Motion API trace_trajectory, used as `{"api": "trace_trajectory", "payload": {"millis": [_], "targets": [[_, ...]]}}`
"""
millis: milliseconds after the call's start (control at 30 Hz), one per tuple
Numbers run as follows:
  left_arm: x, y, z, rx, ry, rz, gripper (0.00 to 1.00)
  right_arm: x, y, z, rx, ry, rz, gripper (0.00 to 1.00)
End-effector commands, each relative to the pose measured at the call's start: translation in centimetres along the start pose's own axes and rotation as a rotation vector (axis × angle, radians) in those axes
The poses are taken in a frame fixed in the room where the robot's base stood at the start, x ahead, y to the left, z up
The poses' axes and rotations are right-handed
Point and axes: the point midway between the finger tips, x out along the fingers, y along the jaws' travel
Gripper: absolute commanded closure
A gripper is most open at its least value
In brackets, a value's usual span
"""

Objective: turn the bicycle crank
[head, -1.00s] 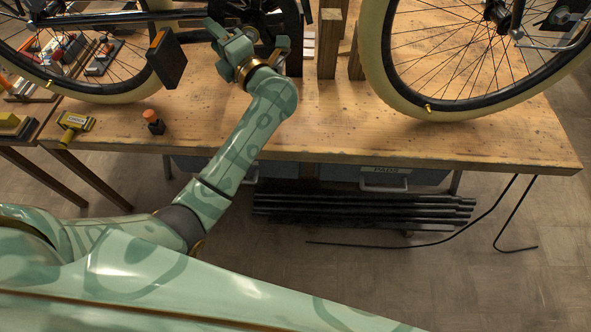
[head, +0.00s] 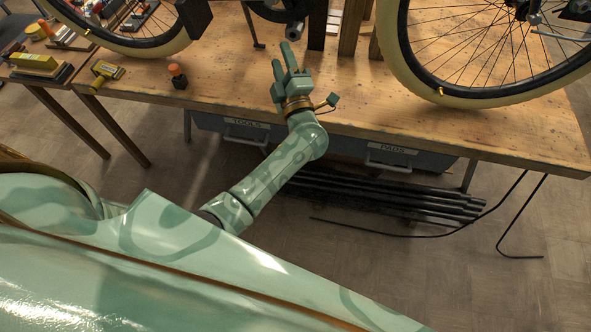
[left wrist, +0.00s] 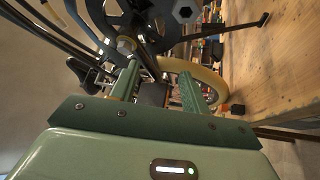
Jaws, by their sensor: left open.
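The trike's drive parts are cut off by the top edge of the head view, so most of the crank is hidden. A dark crank piece with a grey round end (head: 294,30) shows there. A black pedal block (head: 194,17) hangs further left. My left gripper (head: 284,58) is open and empty, just below the grey end and apart from it, above the bench front. My right gripper is out of view.
The wooden bench (head: 400,125) carries wooden posts (head: 349,28) and a spoked wheel (head: 470,45) at right. A yellow tool (head: 104,74) and an orange-capped bottle (head: 178,77) lie left. Black bars (head: 390,195) lie below the bench. The front middle of the bench is mostly clear.

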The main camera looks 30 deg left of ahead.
Motion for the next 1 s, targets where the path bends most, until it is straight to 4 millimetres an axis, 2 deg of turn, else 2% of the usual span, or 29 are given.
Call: {"api": "trace_trajectory", "payload": {"millis": [233,500,1000], "targets": [[-3.4,-4.7,2.7,0.21,-0.193,0.06,0.54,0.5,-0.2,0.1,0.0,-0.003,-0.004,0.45],[-7.1,-9.2,4.7,0.379,-0.374,0.095,0.54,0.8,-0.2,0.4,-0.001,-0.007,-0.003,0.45],[-14.9,-18.1,6.4,0.647,-0.702,0.113,0.54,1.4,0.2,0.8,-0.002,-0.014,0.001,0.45]]}}
